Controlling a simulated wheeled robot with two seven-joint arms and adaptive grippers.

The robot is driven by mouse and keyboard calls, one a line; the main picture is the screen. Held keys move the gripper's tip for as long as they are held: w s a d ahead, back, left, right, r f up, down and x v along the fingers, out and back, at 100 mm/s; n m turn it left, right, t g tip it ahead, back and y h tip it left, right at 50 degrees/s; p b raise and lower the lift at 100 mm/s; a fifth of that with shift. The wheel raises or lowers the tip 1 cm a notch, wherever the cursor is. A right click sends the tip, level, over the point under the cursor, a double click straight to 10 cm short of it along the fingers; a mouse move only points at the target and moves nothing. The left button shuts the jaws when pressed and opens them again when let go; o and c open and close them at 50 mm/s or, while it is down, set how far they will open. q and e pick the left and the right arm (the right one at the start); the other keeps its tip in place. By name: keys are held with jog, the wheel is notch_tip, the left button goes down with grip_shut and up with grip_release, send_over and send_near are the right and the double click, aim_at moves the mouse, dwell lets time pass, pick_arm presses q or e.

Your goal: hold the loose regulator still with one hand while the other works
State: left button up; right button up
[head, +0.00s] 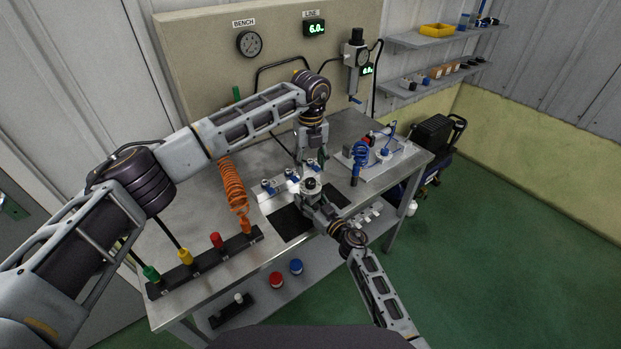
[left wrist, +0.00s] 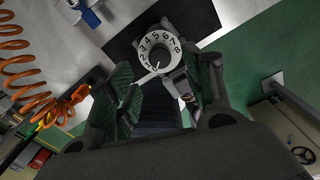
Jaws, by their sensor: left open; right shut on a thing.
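The loose regulator (head: 311,185) is small, with a dark knob on top, above the front of the bench by the black mat (head: 288,222). In the left wrist view its round white dial (left wrist: 158,50) shows black numbers around a dark knob with a pointer. My right gripper (head: 313,196) is shut on the regulator from the front right; its fingertips are partly hidden. My left gripper (head: 311,160) points down just above the regulator. In the left wrist view its green-padded fingers (left wrist: 168,82) are apart, with the dial beyond their tips and nothing between the pads.
An orange coiled hose (head: 234,186) hangs left of the regulator. Blue-and-metal fittings (head: 268,187) sit behind the mat. A black rack (head: 205,262) with coloured plugs lies along the front left edge. A tray with a blue coiled hose (head: 360,155) stands at right.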

aim_at(311, 180)
pick_arm(q)
jog(key=shift+f, duration=3.15)
pick_arm(e)
jog(key=shift+s+f, duration=0.1)
jog(key=shift+f, duration=0.05)
pick_arm(q)
jog(key=c, duration=1.1)
jog(key=shift+o, duration=0.2)
